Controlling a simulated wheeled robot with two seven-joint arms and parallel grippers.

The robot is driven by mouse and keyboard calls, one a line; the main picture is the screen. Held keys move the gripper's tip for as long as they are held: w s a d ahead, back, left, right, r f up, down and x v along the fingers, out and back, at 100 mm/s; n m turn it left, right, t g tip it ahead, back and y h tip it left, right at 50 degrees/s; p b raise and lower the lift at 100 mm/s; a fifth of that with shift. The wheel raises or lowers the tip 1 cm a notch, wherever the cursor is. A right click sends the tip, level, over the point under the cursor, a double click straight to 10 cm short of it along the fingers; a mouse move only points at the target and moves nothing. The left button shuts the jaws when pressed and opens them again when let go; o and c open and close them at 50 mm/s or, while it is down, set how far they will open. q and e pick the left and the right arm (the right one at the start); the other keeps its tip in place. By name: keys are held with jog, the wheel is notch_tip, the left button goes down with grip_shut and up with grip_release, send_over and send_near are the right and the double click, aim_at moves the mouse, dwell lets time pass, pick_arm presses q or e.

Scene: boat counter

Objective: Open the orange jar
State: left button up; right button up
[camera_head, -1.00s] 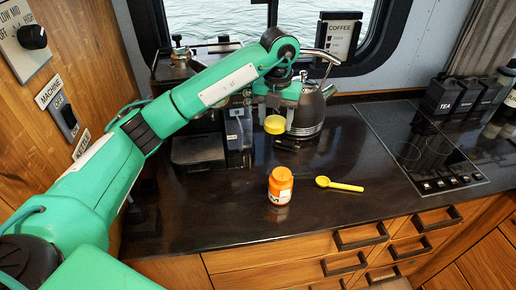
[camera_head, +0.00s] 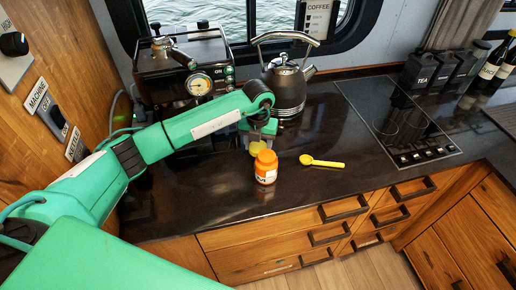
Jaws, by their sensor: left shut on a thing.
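The orange jar (camera_head: 266,168) with a white label stands upright on the dark counter (camera_head: 330,130), with no lid on it. My left gripper (camera_head: 258,143) is just behind the jar and shut on the yellow lid (camera_head: 256,148). My right gripper is not in view.
A yellow spoon (camera_head: 322,162) lies right of the jar. A coffee machine (camera_head: 185,72) and a kettle (camera_head: 287,86) stand behind. A cooktop (camera_head: 400,122) is at the right. The counter around the spoon is clear.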

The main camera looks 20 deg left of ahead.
aim_at(258, 147)
pick_arm(q)
notch_tip(258, 147, down, 3)
jog(key=shift+r+p, duration=0.15)
jog(key=shift+p, duration=0.2)
jog(key=shift+f, duration=0.2)
jog(key=shift+f, duration=0.1)
jog(key=o, duration=1.1)
jog(key=shift+c, duration=0.2)
